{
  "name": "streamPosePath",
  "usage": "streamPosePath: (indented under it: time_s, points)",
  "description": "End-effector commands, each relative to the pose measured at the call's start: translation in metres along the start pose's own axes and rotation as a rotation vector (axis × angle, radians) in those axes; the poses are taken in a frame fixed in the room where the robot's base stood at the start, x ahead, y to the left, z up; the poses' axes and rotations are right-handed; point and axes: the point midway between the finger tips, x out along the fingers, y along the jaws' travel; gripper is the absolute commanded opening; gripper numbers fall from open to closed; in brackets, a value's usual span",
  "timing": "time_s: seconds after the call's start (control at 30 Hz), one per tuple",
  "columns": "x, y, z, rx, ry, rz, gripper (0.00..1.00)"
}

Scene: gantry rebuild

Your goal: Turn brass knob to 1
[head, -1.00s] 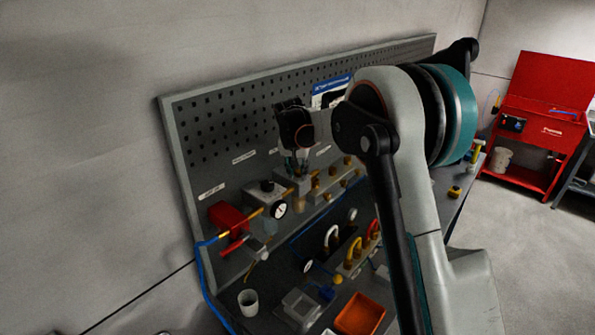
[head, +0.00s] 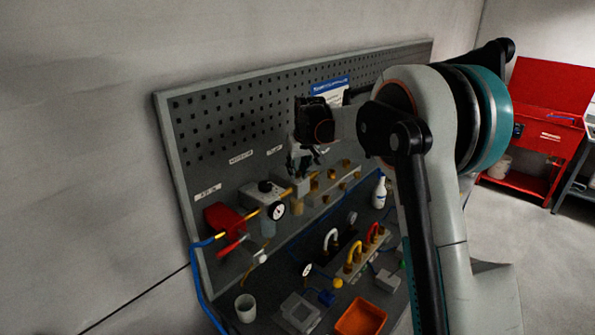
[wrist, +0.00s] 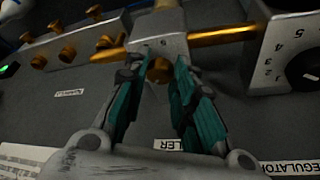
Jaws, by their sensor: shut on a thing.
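A small brass knob (wrist: 158,70) sits on the lubricator-like grey block (wrist: 160,47), which has brass pipe on both sides, in the wrist view. The teal fingers of my gripper (wrist: 158,72) stand on either side of the knob and are shut on it. In the head view my gripper (head: 301,165) reaches down to the grey block on the board and hides the knob. A number mark on the block is too small to read surely.
The regulator (wrist: 285,55), with a black dial and numbers, is right of the block in the wrist view. A gauge (head: 277,210), red valve (head: 224,216), brass fittings (head: 331,174), white bottle (head: 379,192) and orange tray (head: 361,317) are around in the head view.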

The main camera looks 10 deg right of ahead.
Motion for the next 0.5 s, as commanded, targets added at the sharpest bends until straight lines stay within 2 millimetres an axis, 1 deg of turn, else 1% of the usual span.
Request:
streamPosePath:
  time_s: [0.4, 0.43, 0.5]
  points:
    - [-0.0004, 0.0002, -0.0007, -0.006, 0.001, -0.002, 0.0]
    - [-0.0004, 0.0001, -0.0007, -0.006, 0.001, -0.002, 0.31]
    - [-0.0003, 0.0001, -0.0006, -0.006, 0.001, -0.002, 0.45]
